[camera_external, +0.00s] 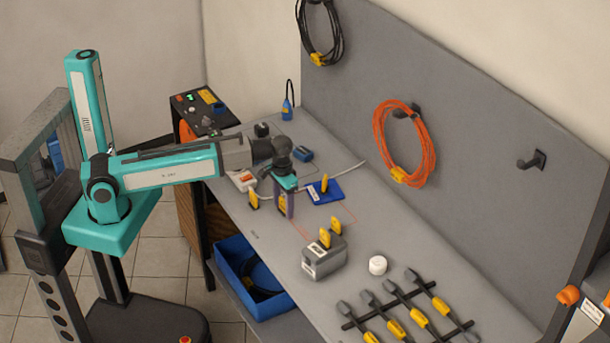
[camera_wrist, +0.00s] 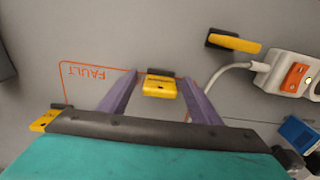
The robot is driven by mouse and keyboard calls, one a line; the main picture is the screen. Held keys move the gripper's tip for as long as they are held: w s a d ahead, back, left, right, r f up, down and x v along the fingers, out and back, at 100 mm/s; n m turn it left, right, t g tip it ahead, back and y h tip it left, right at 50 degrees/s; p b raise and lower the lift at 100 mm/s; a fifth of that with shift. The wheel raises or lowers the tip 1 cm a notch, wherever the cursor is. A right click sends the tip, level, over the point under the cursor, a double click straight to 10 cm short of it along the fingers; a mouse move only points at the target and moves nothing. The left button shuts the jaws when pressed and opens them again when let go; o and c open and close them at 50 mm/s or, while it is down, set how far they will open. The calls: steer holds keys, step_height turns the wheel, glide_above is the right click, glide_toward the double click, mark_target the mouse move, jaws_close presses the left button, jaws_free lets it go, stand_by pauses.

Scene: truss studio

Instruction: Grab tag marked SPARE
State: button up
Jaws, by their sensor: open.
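Several yellow tags are in view, and no writing on them is readable, so I cannot tell which is marked SPARE. My gripper (camera_external: 287,211) points down over the bench with its purple fingers apart. In the wrist view, one yellow tag (camera_wrist: 158,88) with a dark holder lies between the fingertips (camera_wrist: 161,79); I cannot tell whether they touch it. Another yellow tag (camera_wrist: 236,43) is upper right, near the power strip, and a third (camera_wrist: 44,121) is partly hidden at lower left. In the external view, a tag (camera_external: 325,184) stands on a blue pad (camera_external: 331,193).
A white power strip (camera_wrist: 294,74) with a cable lies close by. An orange outline reads FAULT.

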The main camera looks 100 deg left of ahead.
mark_target(283, 199)
stand_by(0.3)
steer(key=c, duration=1.1)
steer(key=shift+r, duration=0.2)
steer(key=shift+r+b, duration=1.2)
steer(key=shift+r, duration=3.6)
